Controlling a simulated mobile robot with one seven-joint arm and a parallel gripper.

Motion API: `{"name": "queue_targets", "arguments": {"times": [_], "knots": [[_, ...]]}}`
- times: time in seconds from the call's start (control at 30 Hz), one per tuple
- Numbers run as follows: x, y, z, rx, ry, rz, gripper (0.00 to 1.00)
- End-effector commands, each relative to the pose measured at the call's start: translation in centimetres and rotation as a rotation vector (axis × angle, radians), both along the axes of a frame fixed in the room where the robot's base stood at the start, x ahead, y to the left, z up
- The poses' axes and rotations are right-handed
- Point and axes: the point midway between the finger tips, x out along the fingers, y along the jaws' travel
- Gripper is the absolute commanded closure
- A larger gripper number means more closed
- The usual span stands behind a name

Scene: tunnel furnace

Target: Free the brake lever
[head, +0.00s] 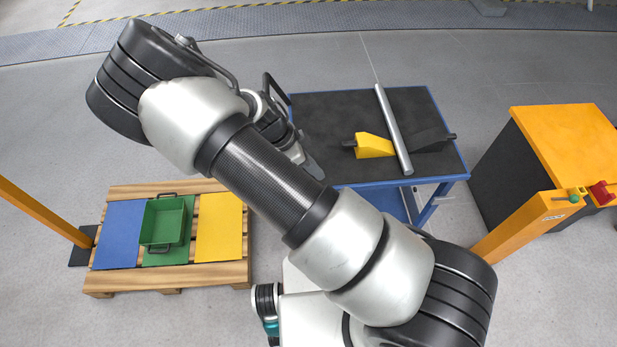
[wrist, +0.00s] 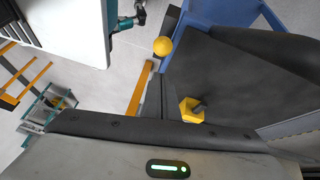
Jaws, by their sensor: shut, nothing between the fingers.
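No part in view is clearly marked as the brake lever. A yellow wedge block (head: 374,146) with a dark handle lies on the blue-framed table, and it also shows in the wrist view (wrist: 187,112). A black wedge (head: 428,141) with a handle lies at the table's right. A long grey bar (head: 391,122) runs between the two wedges. A round yellow knob (wrist: 163,46) shows beyond my fingers in the wrist view; what it belongs to is unclear. My gripper (head: 314,170) is shut and empty at the table's left edge, left of the yellow wedge and apart from it.
The table top (head: 322,115) has bare room left of the yellow wedge. A pallet (head: 130,280) at lower left carries blue and yellow panels and a green bin (head: 165,220). An orange-topped cabinet (head: 565,140) and an orange post (head: 520,222) with green and red controls stand right.

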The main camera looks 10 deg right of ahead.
Motion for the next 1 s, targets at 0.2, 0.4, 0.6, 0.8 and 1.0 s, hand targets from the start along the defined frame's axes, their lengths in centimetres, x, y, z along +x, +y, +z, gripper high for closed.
{"name": "queue_targets", "arguments": {"times": [0.2,0.4,0.6,0.8,1.0], "knots": [[0.8,1.5,4.4,-0.001,-0.004,0.002,1.0],[0.9,3.5,7.5,-0.004,-0.002,-0.001,1.0],[0.9,4.4,8.9,-0.007,0.001,-0.004,1.0],[0.9,4.5,9.1,-0.008,0.002,-0.004,1.0],[0.9,4.5,9.0,-0.008,0.002,-0.004,1.0]]}}
